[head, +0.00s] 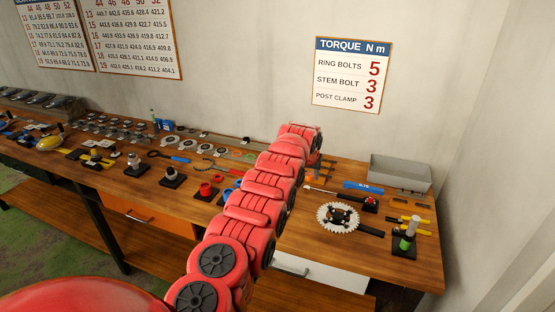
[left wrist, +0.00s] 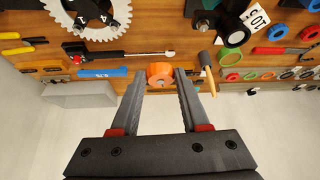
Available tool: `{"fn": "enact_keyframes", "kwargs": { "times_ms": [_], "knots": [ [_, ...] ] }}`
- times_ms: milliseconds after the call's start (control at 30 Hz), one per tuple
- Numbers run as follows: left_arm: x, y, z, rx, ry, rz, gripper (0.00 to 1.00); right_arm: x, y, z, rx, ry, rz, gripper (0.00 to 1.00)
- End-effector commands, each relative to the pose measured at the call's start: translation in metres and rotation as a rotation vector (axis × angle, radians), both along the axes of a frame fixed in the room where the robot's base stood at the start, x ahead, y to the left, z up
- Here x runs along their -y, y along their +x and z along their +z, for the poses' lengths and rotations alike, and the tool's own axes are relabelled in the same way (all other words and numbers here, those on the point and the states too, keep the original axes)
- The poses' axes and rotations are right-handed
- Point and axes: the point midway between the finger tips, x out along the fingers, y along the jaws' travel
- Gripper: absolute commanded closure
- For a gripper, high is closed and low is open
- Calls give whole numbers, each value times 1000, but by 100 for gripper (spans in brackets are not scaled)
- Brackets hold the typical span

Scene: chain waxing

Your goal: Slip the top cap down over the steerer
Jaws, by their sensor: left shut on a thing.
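In the head view, my left gripper (head: 319,166) is mostly hidden behind my red arm, near the back of the bench. A silver upright tube (head: 412,226), likely the steerer, stands on a black block at the right end, with a green band low on it. The gripper is well left of and behind this tube. My right gripper is not in view.
A chainring (head: 338,217) with a black crank lies between the arm and the tube. A grey bin (head: 400,172) stands at the back right, with yellow-handled pliers (head: 408,220) in front of it. Many small parts fill the bench to the left. The wall (head: 240,60) is close behind.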

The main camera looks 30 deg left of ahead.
Motion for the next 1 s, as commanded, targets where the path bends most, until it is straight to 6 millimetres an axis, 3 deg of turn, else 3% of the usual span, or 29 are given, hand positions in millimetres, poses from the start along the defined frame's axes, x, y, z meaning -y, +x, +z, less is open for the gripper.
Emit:
{"fn": "enact_keyframes", "kwargs": {
  "times_ms": [33,100,200,333,567,1000],
  "knots": [
    [-21,-7,8,1,0,40,100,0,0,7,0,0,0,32],
    [-46,-15,12,2,1,90,100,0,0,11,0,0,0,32],
    [-73,-28,17,-1,-1,154,100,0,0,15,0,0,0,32],
    [-95,-38,23,2,1,206,100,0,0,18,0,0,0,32],
    [-101,-42,19,-1,1,223,100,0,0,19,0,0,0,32],
    [-100,-42,-12,-2,1,221,100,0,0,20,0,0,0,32]
  ]
}}
